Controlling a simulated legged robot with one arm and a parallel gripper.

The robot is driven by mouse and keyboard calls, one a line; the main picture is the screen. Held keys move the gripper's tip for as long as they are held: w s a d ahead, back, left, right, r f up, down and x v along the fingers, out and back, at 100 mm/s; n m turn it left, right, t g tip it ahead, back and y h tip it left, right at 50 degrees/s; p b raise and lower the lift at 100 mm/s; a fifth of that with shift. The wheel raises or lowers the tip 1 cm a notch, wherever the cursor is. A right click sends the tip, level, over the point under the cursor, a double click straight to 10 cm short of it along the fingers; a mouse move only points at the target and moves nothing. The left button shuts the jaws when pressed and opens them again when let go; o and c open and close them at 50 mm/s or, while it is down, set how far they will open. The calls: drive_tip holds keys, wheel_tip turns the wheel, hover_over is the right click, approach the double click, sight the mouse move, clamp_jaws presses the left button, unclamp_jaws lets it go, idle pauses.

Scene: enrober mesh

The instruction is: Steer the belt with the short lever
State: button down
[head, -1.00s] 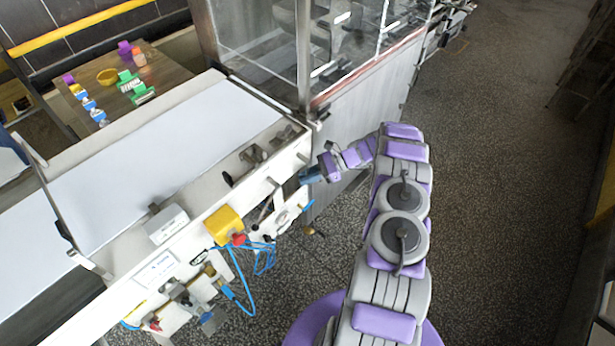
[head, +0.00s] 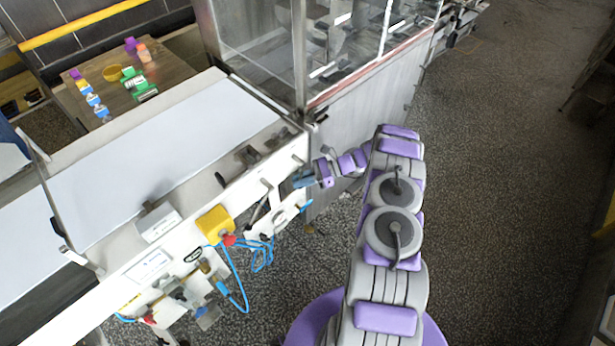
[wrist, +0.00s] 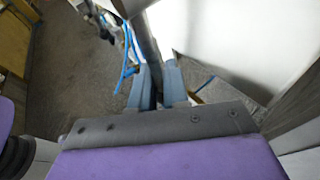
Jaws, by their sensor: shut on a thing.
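The white belt (head: 160,145) runs flat across the machine at the left of the head view. My gripper (head: 301,180) is low at the machine's near side, by its right end. In the wrist view my gripper's blue-grey fingers (wrist: 161,86) are shut on a dark bar, the short lever (wrist: 146,42), which runs up and away from between them. The gripped end is hidden between the fingers. In the head view the fingers and the side hardware cover the lever, so I cannot make out its angle there.
A yellow box with a red button (head: 215,225) and looping blue hoses (head: 262,255) are left of my gripper. A glass-walled cabinet (head: 330,50) stands behind. A wooden table (head: 155,75) with small coloured things is beyond the belt. Speckled floor at right is clear.

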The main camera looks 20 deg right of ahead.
drive_tip(key=shift+s+a, duration=0.1)
drive_tip(key=shift+a, duration=0.7)
drive_tip(key=shift+d+f, duration=0.2)
drive_tip(key=shift+d, duration=0.45)
drive_tip(key=c, duration=1.4)
unclamp_jaws()
drive_tip(key=shift+d, duration=0.1)
drive_tip(key=shift+o, duration=1)
drive_tip(key=shift+a+r, duration=0.15)
drive_tip(key=shift+a, duration=0.05)
drive_tip(key=f+v, duration=0.1)
drive_tip(key=v, duration=1.6)
drive_tip(key=shift+w+d, duration=0.35)
